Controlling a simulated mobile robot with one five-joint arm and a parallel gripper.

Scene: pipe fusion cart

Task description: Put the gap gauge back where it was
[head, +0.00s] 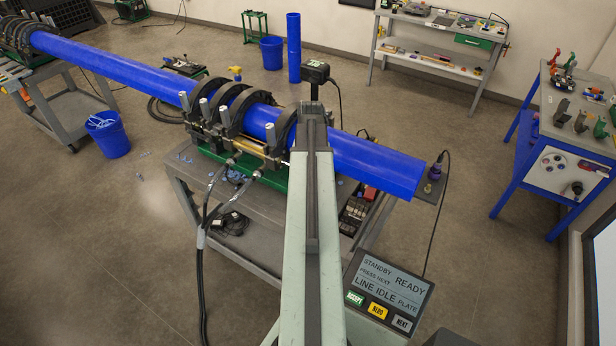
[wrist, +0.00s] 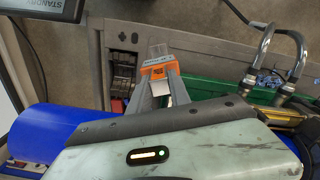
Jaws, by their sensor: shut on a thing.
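A small silver piece (wrist: 158,50) shows at the tips, and a pale flat piece (wrist: 180,92) shows between the fingers. I take the held thing to be the gap gauge, but its full shape is hidden. The gripper is above the grey cart top (wrist: 205,45), beside the green machine base (wrist: 215,106). Whether the gauge touches the cart cannot be told. In the head view my arm hides the gripper.
The blue pipe (head: 370,160) runs through black clamps (head: 235,112) over the cart. A tool tray (head: 355,210) lies right of my arm; compartments (wrist: 123,75) also show in the wrist view. Hoses (head: 201,240) hang at the front left. A control panel (head: 388,290) stands near right.

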